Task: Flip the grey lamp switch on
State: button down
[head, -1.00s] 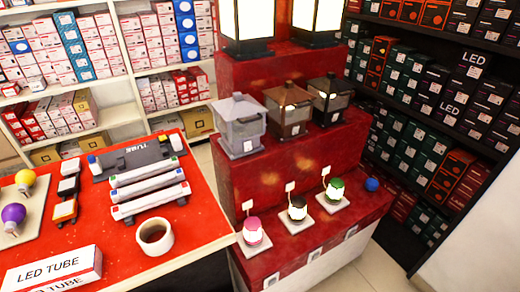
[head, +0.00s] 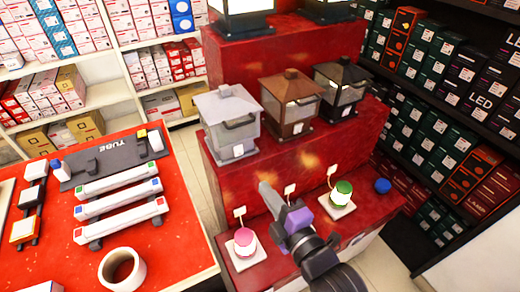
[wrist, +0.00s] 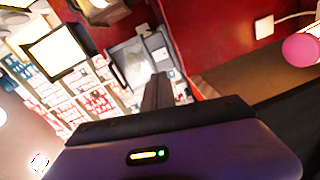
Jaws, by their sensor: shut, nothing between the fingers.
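The grey lamp (head: 230,122) is a lantern with a pyramid roof on the left of the middle red step. A small pale square (head: 238,151) sits low on its front; I cannot tell whether it is the switch or which way it is set. Its panes look grey and unlit. My gripper (head: 266,190) is shut and empty, pointing up and left, below and right of the grey lamp and apart from it in the picture. In the wrist view, my shut fingers (wrist: 157,92) overlap the lower right of the grey lamp (wrist: 130,62).
A brown lantern (head: 292,103) and a black lantern (head: 340,88) stand beside the grey one. Below are a pink lamp (head: 244,241), a green lamp (head: 341,193) and a blue ball (head: 383,186). A red table (head: 170,240) with tubes is at left.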

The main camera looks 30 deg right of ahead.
aim_at(240, 156)
jog(key=shift+d+f+n, duration=0.25)
jog(key=shift+f+n, duration=0.3)
jog(key=shift+n, duration=0.45)
jog(key=shift+w, duration=0.1)
jog(key=w, duration=0.4)
jog(key=w+f, duration=0.1)
jog(key=w, duration=0.8)
jog(key=shift+w+f+p, duration=0.3)
jog(key=shift+f+p, duration=0.05)
jog(key=shift+p, duration=0.05)
jog(key=shift+w, duration=0.15)
jog(key=shift+f, duration=0.1)
